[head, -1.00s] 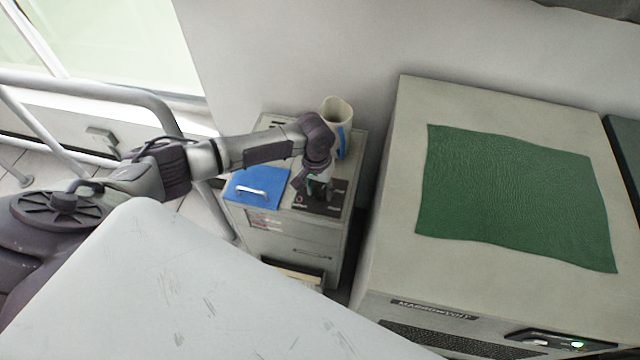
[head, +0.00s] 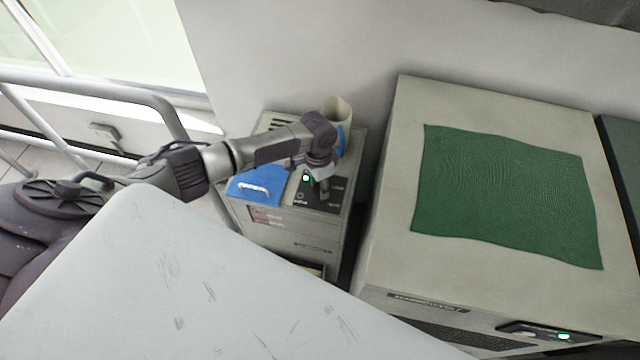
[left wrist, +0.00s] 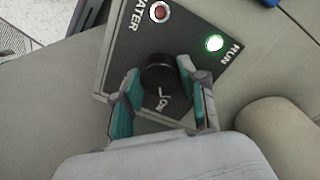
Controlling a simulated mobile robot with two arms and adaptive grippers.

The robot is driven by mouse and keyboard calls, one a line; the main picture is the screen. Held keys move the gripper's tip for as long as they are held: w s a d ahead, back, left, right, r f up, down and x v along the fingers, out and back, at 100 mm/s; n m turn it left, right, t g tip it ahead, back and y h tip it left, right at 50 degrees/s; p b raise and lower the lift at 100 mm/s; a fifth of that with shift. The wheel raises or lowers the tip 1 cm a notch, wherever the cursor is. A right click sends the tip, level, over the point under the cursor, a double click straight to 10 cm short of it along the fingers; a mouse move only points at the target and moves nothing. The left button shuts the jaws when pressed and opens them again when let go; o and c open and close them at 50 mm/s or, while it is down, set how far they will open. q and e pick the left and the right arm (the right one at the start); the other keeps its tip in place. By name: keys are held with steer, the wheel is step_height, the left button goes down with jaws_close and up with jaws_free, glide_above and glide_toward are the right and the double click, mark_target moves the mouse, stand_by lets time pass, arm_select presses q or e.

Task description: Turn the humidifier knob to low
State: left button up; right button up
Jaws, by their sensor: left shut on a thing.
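The humidifier (head: 290,238) is a small beige cabinet against the wall in the head view, with a dark control panel (head: 316,203) on its top. In the left wrist view the panel carries a round black knob (left wrist: 160,72), a lit green RUN lamp (left wrist: 214,43) and a dull red lamp (left wrist: 160,12) by a partly hidden label. My left gripper (head: 321,190) reaches down over the panel. In the left wrist view its teal-padded fingers are shut on the knob, one on each side. A white mark shows below the knob, partly readable. My right gripper is in neither view.
A blue cloth with a white handle (head: 258,186) lies beside the panel. A cream container (head: 336,110) stands behind my left wrist. A large beige machine with a green mat (head: 510,195) stands to the right. A pale surface (head: 190,290) fills the foreground.

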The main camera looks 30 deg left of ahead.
arm_select(q)
steer(key=shift+w, duration=0.1)
stand_by(0.4)
steer(key=o, duration=1.1)
steer(key=shift+o, duration=0.2)
step_height(320, 180, up, 12)
steer(key=shift+w+a, duration=0.2)
steer(key=shift+a, duration=0.1)
